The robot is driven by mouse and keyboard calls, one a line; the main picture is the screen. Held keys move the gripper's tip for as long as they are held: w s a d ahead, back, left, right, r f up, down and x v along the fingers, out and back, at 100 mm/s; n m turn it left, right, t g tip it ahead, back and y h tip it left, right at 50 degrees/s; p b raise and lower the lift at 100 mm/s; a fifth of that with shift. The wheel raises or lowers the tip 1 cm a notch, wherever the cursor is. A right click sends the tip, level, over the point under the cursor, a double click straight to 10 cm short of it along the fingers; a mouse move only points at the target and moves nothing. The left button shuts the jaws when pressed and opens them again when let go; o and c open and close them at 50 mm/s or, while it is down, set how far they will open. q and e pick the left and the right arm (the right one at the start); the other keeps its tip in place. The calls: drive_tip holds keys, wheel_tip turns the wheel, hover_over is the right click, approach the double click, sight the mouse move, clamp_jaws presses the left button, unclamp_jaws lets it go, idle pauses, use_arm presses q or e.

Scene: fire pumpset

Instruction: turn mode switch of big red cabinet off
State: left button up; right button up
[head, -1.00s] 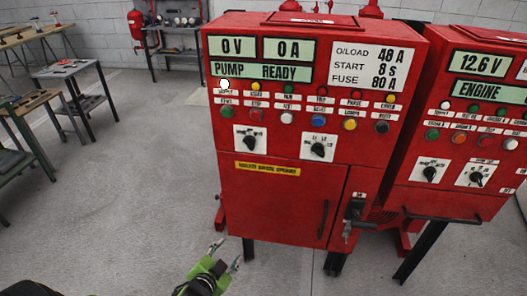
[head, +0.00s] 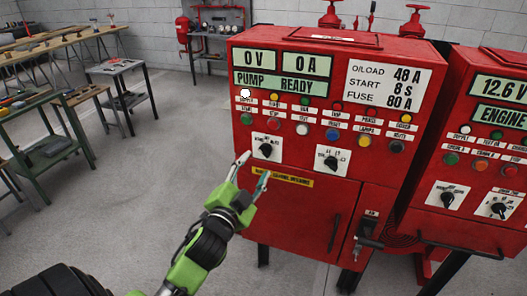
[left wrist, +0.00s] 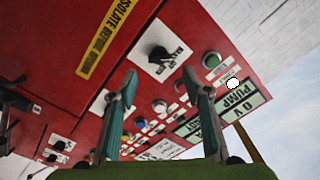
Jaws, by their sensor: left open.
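The big red cabinet (head: 291,212) stands in the middle of the head view, its panel reading PUMP READY. It carries two black rotary switches on white plates, a left switch (head: 266,149) and a right switch (head: 331,161). Their labels are too small to tell for sure which is the mode switch. My left gripper (head: 253,167) is open and empty, its fingertips just below the left switch in the picture. In the left wrist view the left switch (left wrist: 159,55) lies ahead, between and beyond the fingertips (left wrist: 160,74), apparently untouched. My right gripper is out of view.
Coloured buttons and lamps sit above the switches. A door handle (head: 335,232) and a lever (head: 368,235) stick out lower on the cabinet. A second red cabinet (head: 485,160) stands close on the right. Workbenches (head: 45,130) are at left, with open floor between.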

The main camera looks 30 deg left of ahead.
sight(264, 154)
use_arm(q)
drive_tip(key=p+x, duration=0.1)
drive_tip(key=x, duration=0.6)
drive_tip(key=shift+w, duration=0.15)
drive_tip(key=c, duration=1.1)
